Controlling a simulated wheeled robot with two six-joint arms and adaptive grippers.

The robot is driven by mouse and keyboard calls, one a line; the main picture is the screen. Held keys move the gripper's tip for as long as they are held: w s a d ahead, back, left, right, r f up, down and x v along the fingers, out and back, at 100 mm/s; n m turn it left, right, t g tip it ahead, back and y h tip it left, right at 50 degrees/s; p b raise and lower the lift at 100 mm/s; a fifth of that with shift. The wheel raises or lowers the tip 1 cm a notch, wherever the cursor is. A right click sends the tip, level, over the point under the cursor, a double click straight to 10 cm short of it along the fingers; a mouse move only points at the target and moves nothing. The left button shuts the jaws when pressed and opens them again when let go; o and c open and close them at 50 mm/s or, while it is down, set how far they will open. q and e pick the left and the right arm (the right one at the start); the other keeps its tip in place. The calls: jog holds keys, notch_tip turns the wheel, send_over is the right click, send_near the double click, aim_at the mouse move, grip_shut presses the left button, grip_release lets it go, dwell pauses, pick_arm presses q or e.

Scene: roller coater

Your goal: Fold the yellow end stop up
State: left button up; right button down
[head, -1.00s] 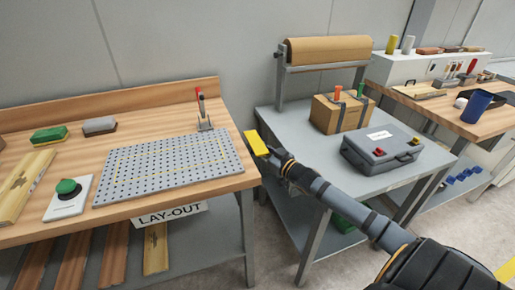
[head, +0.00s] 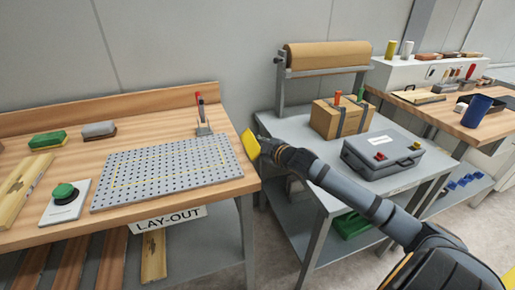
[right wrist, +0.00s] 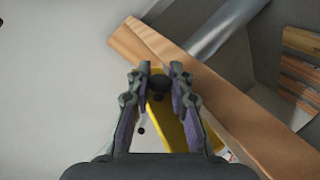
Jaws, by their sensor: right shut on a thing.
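The yellow end stop (head: 251,144) is a flat plate at the right end of the lay-out bench (head: 226,187), tilted in the head view. My right gripper (head: 261,146) reaches it from the right. In the right wrist view the yellow end stop (right wrist: 172,128) lies between and behind the fingers of my right gripper (right wrist: 161,74). The fingers are closed in around a dark round knob (right wrist: 158,86) at the end stop. The plate's hinge is hidden. My left gripper is in neither view.
A perforated grey plate (head: 165,175) and a red-handled clamp (head: 202,118) sit on the bench beside the end stop. A grey table with a cardboard box (head: 342,118) and a grey case (head: 381,153) stands to the right, across a narrow gap.

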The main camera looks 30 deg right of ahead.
aim_at(247, 140)
jog(key=shift+w+a+r+n+g+h+p, duration=0.1)
jog(key=shift+a+r+n+g+h+p, duration=0.15)
jog(key=shift+r+n+h+p, duration=0.25)
jog(key=shift+a+r+n+g+h+p, duration=0.2)
jog(key=shift+a+r+n+p, duration=0.1)
jog(key=shift+n, duration=0.4)
jog(key=shift+w+a+r+n+h+p, duration=0.1)
jog(key=shift+a+r+n+h+p, duration=0.15)
jog(key=shift+n+h+p, duration=0.45)
jog(key=shift+w+a+n+g+h+p, duration=0.1)
jog(key=shift+a+n+g+h+p, duration=0.3)
jog(key=shift+n+p, duration=0.75)
jog(key=shift+a, duration=0.1)
jog(key=shift+f, duration=0.1)
jog(key=c, duration=1.5)
grip_release()
jog(key=shift+o, duration=0.2)
jog(key=v, duration=1.2)
jog(key=shift+a, duration=0.2)
